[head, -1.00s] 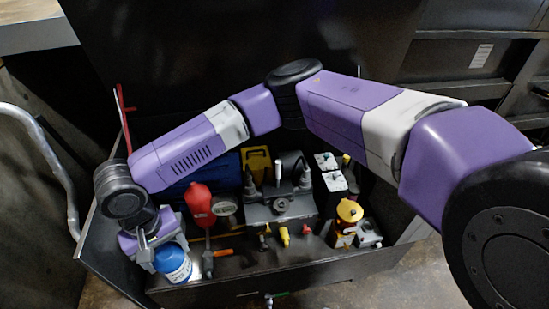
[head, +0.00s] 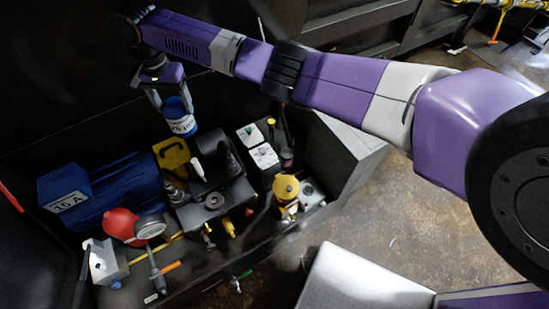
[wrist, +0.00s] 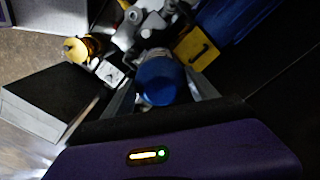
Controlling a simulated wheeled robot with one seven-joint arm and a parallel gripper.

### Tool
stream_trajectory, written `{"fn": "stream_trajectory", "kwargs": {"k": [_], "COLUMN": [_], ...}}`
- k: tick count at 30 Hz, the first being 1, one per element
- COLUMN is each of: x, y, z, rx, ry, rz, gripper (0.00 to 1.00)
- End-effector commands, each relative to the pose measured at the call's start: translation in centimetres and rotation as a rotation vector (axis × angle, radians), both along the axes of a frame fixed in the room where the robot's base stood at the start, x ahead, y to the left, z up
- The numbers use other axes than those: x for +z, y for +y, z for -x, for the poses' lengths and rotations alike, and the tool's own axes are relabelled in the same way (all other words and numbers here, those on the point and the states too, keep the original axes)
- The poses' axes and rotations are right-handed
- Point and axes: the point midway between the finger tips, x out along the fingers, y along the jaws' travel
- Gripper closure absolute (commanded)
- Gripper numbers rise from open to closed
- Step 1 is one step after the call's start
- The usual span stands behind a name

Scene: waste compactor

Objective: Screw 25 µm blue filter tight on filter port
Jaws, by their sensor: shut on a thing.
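The blue filter (head: 180,117), a blue-topped cylinder with a white label, hangs upright from my gripper (head: 172,96). In the wrist view my gripper (wrist: 160,92) has one finger on each side of the filter's blue top (wrist: 158,78), shut on it. The filter is in the air, apart from the dark machine block (head: 240,202), above and behind it in the head view. A round fitting (head: 214,201) shows on the block; I cannot tell if this is the filter port. The filter's underside is hidden.
A yellow part (head: 171,154) and a blue motor (head: 110,197) stand left of the block. White-topped boxes (head: 264,155) and a yellow-capped unit (head: 286,188) stand to the right. A red part (head: 121,223) with a gauge (head: 150,227) is at the left front.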

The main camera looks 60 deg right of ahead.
Motion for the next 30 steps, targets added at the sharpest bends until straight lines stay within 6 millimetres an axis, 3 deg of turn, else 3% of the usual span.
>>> {"fn": "stream_trajectory", "kwargs": {"k": [1, 6, 9, 15, 22, 30], "x": [-0.9, -4.7, -7.4, -12.9, -18.8, -25.2], "y": [-2.4, -9.2, -12.4, -16.6, -18.6, -17.7], "z": [1.0, 5.1, 8.3, 15.9, 25.5, 35.6], "rx": [-0.073, -0.28, -0.387, -0.569, -0.733, -0.892], "ry": [0.005, 0.004, 0.004, 0.003, 0.002, 0.001], "rz": [-0.008, -0.007, -0.008, -0.005, -0.003, 0.0], "gripper": [0.71, 0.71, 0.71, 0.71, 0.71, 0.71]}}
